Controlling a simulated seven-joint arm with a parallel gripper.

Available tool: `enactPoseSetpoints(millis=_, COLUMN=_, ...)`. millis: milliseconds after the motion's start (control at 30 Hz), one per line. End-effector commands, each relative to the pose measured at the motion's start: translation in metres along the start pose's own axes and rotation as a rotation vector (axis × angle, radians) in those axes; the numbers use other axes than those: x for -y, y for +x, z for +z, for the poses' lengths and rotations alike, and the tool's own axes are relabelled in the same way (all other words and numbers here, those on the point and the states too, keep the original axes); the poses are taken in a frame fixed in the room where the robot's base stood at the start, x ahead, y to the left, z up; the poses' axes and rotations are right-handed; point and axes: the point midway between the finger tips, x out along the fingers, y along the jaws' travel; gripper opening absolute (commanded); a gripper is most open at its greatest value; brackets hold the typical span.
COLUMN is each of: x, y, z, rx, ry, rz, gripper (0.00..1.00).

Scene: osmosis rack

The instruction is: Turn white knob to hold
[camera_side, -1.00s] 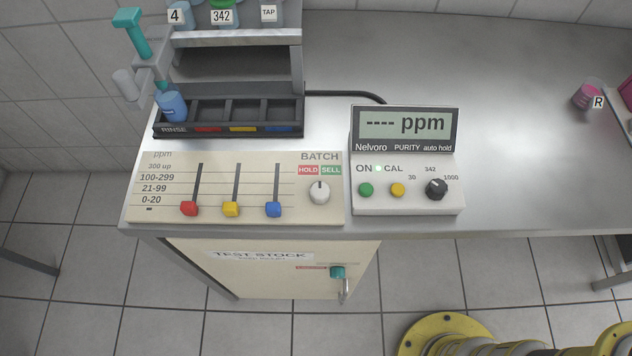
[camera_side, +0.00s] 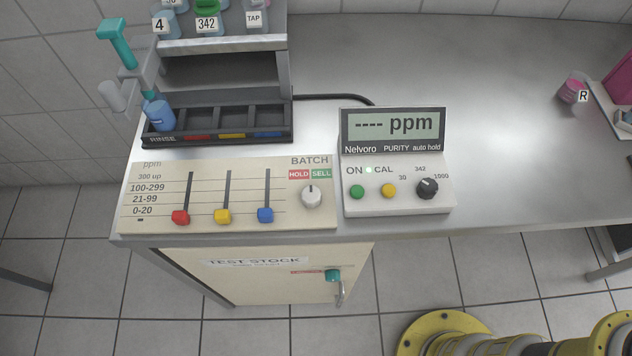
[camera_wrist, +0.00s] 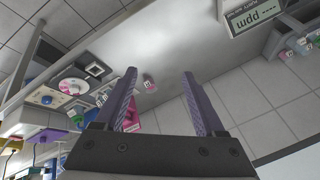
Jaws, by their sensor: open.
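The white knob (camera_side: 311,196) sits at the right end of the cream batch panel (camera_side: 150,228) in the side view. Its dark pointer mark points up, roughly between the red HOLD label (camera_side: 299,174) and the green SELL label (camera_side: 321,174). My gripper (camera_wrist: 160,88) shows in the wrist view with its two purple-grey fingers apart and nothing between them. It is not seen in the side view, and the white knob is not clearly seen in the wrist view, so the gripper is away from the knob.
Red (camera_side: 181,217), yellow (camera_side: 223,216) and blue (camera_side: 265,215) sliders stand at the bottom of their slots left of the knob. The purity meter (camera_side: 400,202) stands right of the panel, showing dashes and ppm. A black rinse rack (camera_side: 215,141) is behind. The counter's right side is mostly clear.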

Motion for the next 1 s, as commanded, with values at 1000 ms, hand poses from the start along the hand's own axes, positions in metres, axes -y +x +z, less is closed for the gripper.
enactPoseSetpoints(millis=1000, x=0.381, y=0.169, z=0.093, rx=0.658, ry=0.583, rz=0.242, gripper=0.72)
